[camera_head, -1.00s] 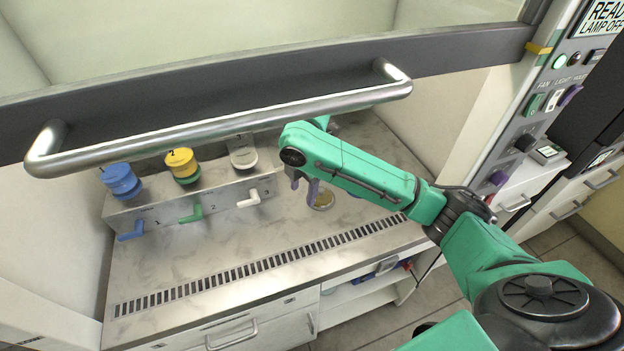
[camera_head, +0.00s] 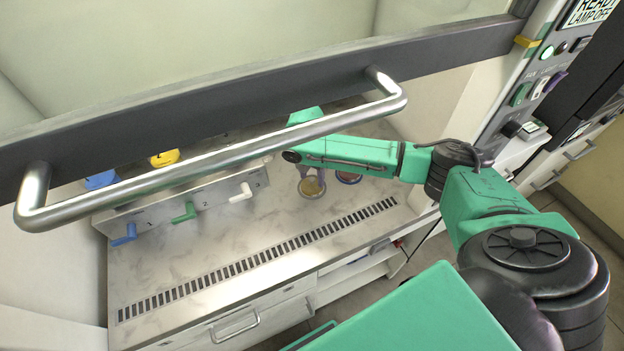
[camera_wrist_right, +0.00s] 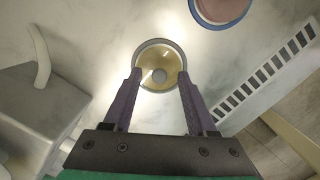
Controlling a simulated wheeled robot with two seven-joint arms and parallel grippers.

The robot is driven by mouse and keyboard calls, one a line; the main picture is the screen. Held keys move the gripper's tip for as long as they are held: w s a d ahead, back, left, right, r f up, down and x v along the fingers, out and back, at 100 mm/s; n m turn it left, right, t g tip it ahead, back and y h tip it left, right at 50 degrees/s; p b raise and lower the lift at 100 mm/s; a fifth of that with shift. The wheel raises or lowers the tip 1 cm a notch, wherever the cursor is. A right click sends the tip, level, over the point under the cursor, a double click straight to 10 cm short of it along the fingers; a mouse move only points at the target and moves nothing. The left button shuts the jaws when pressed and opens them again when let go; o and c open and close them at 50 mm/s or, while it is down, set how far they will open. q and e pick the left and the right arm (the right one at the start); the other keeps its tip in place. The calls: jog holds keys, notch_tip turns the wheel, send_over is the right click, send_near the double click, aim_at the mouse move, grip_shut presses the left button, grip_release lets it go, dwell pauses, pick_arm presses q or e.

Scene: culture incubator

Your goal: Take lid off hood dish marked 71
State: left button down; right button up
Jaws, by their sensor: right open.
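A round dish with an amber content (camera_head: 311,187) stands on the hood's work surface. In the right wrist view this dish (camera_wrist_right: 160,54) is straight ahead, with a small grey round spot at its middle. My right gripper (camera_wrist_right: 160,76) is open, its two purple fingers reaching toward the near left and right edges of the dish; contact cannot be told. A second dish, pinkish with a blue rim (camera_wrist_right: 222,8), lies beyond to the right; it also shows in the head view (camera_head: 349,177). No number is readable on either dish. My left gripper is not in view.
The sash with its metal bar handle (camera_head: 230,155) crosses above the work surface. A grey valve block (camera_head: 215,190) with blue, green and white levers stands at the left. A slotted vent strip (camera_head: 260,262) runs along the front edge. The marble surface between is clear.

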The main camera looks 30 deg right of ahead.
jog(key=shift+f, duration=0.2)
grip_shut()
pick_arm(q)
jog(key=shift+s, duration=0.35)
